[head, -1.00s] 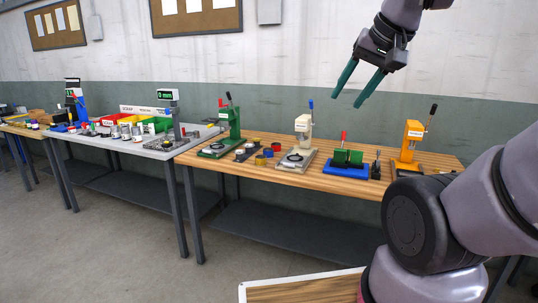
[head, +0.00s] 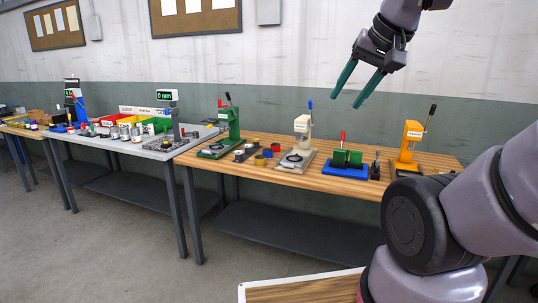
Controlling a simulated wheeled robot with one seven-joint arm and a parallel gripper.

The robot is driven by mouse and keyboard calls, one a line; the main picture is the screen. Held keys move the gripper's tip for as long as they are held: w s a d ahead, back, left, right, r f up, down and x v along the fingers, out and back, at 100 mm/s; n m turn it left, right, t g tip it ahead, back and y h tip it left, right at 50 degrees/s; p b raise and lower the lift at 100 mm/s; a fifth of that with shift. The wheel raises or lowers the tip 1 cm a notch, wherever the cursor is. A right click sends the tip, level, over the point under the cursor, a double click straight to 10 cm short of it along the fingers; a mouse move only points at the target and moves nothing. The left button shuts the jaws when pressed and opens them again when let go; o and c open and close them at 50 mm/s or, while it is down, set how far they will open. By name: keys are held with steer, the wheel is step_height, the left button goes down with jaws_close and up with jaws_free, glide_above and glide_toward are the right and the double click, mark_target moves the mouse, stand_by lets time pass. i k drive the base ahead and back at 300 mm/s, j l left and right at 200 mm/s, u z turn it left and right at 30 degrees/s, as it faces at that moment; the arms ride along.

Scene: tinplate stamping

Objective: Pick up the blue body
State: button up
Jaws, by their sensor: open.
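A few small round pieces stand on the wooden bench (head: 240,178), between the green press and the white press. One is red (head: 276,147), one yellowish (head: 260,160), and a small one between them looks dark blue (head: 268,153). They are too small here to tell for sure which is the blue body. My gripper (head: 347,101) is open and empty, with its two green fingers pointing down and left. It is raised in the air at the upper right, in front of the wall and apart from everything on the bench.
The green press (head: 232,125), white press (head: 302,131), a green fixture on a blue base (head: 345,171) and an orange press (head: 411,140) stand on the wooden bench. A grey table (head: 160,153) with bins, cans and a display is to the left. Open floor (head: 120,240) lies in front.

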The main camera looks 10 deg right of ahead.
mark_target(268, 153)
steer(key=i+j+z, duration=0.15)
steer(key=i+j, duration=0.15)
steer(key=i, duration=0.3)
steer(key=i+j+z, duration=0.1)
steer(key=i+j, duration=0.3)
steer(key=i, duration=0.2)
steer(key=i+j+z, duration=0.15)
steer(key=i+j, duration=0.3)
steer(key=i, duration=0.1)
